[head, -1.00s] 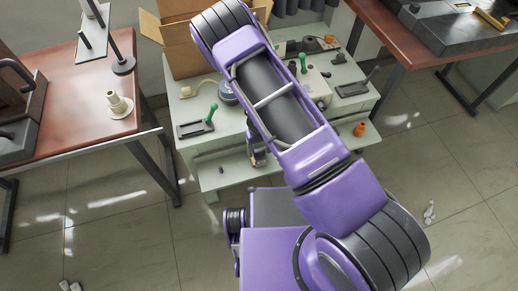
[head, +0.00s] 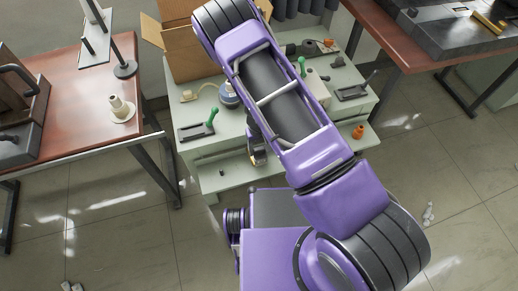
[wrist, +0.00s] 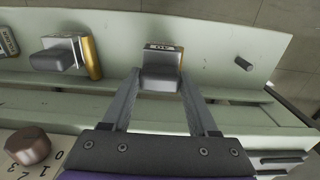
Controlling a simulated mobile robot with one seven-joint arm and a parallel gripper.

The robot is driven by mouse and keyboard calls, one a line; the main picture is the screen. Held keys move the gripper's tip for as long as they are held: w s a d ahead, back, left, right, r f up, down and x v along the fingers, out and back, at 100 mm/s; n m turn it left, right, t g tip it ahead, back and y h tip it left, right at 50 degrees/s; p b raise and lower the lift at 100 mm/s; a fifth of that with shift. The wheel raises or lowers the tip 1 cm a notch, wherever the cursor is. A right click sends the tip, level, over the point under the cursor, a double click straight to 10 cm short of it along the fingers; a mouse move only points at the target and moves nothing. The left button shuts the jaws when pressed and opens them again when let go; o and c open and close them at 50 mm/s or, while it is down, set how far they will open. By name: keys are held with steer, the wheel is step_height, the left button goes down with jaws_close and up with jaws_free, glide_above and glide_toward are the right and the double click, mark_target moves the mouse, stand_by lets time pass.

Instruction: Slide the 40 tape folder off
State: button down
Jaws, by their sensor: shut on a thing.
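In the wrist view, my gripper (wrist: 160,82) reaches over the edge of a pale green shelf (wrist: 222,52), with one finger on each side of a dark grey block-shaped piece. I take this piece as the tape folder (wrist: 161,58); it has a small printed label on its far end and a thin yellow edge on its right. The label is too small to read surely. The fingers are shut on it. In the head view, my gripper and the piece show only partly beside my arm, at the front of the lower shelf (head: 235,174).
A similar grey piece with a yellow side (wrist: 56,58) stands to the left in the wrist view. A dark peg (wrist: 243,64) lies on the shelf to the right. A brown knob (wrist: 29,146) is near my palm. Reddish-brown tables (head: 75,108) flank the green bench.

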steer(key=shift+r+p, duration=0.95)
steer(key=shift+r, duration=0.9)
